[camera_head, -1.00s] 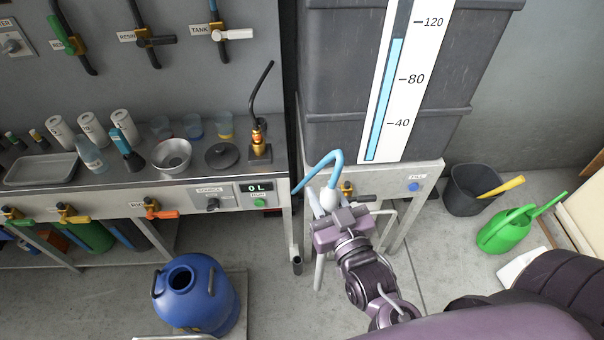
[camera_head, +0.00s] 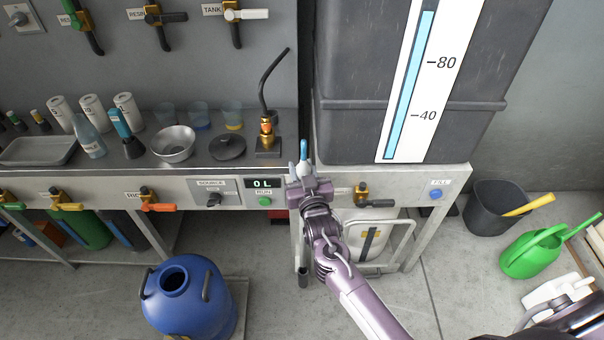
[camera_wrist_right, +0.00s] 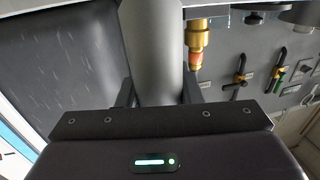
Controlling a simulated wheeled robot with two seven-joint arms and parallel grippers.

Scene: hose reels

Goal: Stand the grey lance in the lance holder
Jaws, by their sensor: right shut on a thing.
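My right gripper (camera_head: 309,187) is in front of the bench's right end in the head view. It is shut on the grey lance; in the right wrist view the lance (camera_wrist_right: 152,50) is a thick grey cylinder between the fingers (camera_wrist_right: 155,95). In the head view only its pale top (camera_head: 304,169) shows, with a light blue hose (camera_head: 304,150) above it. My gripper and arm hide most of its lower part. A short dark tube (camera_head: 303,275), seemingly the lance holder, is low by the bench leg, below the gripper. My left gripper is out of view.
The steel bench (camera_head: 215,180) carries bottles, cups and a brass fitting (camera_head: 267,135). A dark tank (camera_head: 450,130) stands on a frame to the right. A blue drum (camera_head: 190,300) is on the floor left; a black bucket (camera_head: 485,210) and green watering can (camera_head: 530,255) are right.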

